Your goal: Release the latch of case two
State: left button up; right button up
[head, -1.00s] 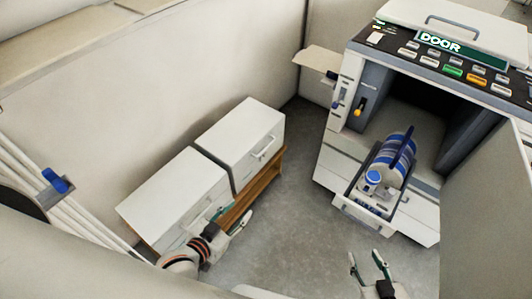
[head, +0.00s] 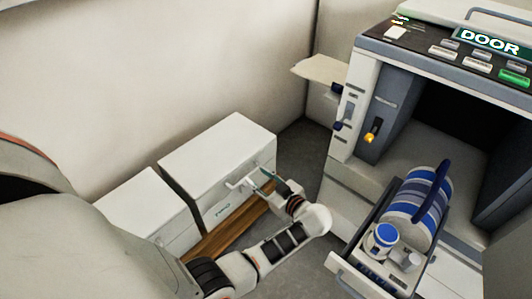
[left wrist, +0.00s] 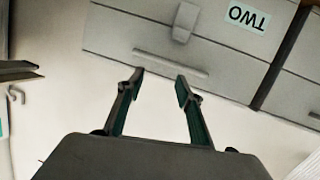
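Case two (head: 215,145) is a white box against the wall; its TWO label (left wrist: 249,18) appears upside down in the left wrist view. Its pale latch (left wrist: 185,22) sits beside the label there, with a long handle bar (left wrist: 170,65) nearer my fingers. My left gripper (head: 265,178) is in front of the case, close to its front face. In the left wrist view my left gripper (left wrist: 160,77) is open, with nothing between its fingers, its tips near the handle bar. I cannot tell whether they touch it. My right gripper is out of view.
A second white case (head: 140,200) stands to the left. A wooden bench (head: 238,215) runs below the cases. At right, a machine (head: 375,60) has an open drawer (head: 335,266) holding a blue-striped drum (head: 412,200). Grey floor lies between.

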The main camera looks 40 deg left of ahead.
pick_arm(q)
jog(key=g+h, duration=0.1)
jog(key=g, duration=0.1)
send_near(246, 187)
jog(key=w+a, duration=0.2)
jog(key=b+x, duration=0.2)
jog(key=x, duration=0.5)
jog(key=shift+s+n+g+b, duration=0.3)
jog(key=shift+b, duration=0.05)
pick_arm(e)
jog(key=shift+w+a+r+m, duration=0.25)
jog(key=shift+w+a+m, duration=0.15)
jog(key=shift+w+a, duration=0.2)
pick_arm(q)
jog(key=shift+a, duration=0.1)
jog(key=c, duration=1)
